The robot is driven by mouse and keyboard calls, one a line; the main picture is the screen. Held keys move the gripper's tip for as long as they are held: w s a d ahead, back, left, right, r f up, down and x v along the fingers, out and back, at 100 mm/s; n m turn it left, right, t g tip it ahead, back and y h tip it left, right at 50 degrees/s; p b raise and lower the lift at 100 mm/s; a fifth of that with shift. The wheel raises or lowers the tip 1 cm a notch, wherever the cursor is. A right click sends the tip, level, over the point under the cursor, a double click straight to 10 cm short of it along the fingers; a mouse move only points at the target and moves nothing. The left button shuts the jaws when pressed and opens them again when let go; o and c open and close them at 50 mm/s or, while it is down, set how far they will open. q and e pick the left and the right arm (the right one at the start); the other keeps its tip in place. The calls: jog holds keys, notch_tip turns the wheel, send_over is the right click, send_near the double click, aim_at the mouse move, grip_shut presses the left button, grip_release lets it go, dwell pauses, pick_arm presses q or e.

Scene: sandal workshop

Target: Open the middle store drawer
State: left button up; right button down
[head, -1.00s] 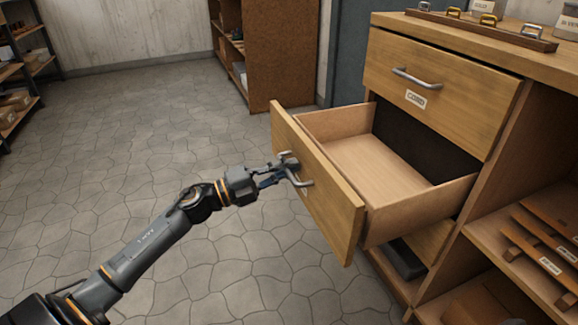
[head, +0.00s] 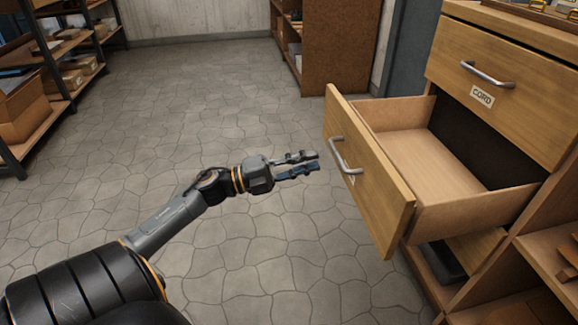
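The middle drawer (head: 372,178) is pulled well out of the wooden cabinet. Its inside (head: 425,165) looks empty. Its curved metal handle (head: 343,156) is on the front panel and is free. My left gripper (head: 314,163) is just left of the handle, apart from it, with its two fingers parted and nothing between them. My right gripper is not in view.
A closed top drawer (head: 500,85) labelled CORD is above the open one. Below are a partly hidden lower drawer and a dark object (head: 441,261). Shelving (head: 45,110) stands at the left, a brown cabinet (head: 341,45) at the back. The stone floor (head: 190,100) between is clear.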

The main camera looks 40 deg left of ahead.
pick_arm(q)
jog(key=shift+v, duration=2.3)
